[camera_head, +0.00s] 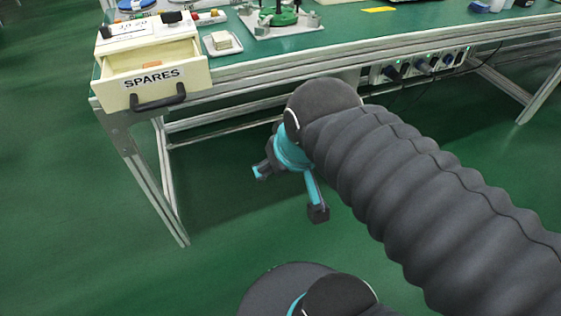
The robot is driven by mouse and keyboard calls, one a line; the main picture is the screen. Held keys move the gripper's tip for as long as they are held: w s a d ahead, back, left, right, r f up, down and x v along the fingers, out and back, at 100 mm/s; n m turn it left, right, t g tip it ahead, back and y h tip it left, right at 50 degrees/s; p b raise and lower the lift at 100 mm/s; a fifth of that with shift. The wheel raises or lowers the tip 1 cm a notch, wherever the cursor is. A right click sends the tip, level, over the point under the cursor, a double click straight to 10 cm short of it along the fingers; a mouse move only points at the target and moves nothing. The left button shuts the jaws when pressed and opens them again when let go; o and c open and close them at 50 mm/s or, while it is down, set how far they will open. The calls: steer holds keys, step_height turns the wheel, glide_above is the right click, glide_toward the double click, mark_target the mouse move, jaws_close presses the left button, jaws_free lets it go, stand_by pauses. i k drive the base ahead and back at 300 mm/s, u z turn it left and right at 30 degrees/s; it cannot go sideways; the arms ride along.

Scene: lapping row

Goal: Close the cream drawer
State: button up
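The cream drawer (155,90) is at the upper left, in a small cream cabinet (148,36) on the corner of the green bench. It is pulled out toward me. Its front bears the label "SPARES" and a dark bar handle (158,98). A small orange-brown block (152,65) lies inside it. My gripper (289,194) hangs below the bench top, to the right of and lower than the drawer, well apart from it. Its two fingers look spread, with nothing between them.
The green bench top (345,36) carries a tray with a pale block (222,42) and a green fixture on a plate (282,17). A socket strip (420,65) and metal legs (160,175) are below. The green floor at left is clear.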

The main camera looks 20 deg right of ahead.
mark_target(124, 83)
steer(key=u, duration=1.55)
steer(key=k, duration=1.2)
steer(key=z, duration=1.5)
steer(key=i, duration=0.5)
steer(key=u, duration=0.05)
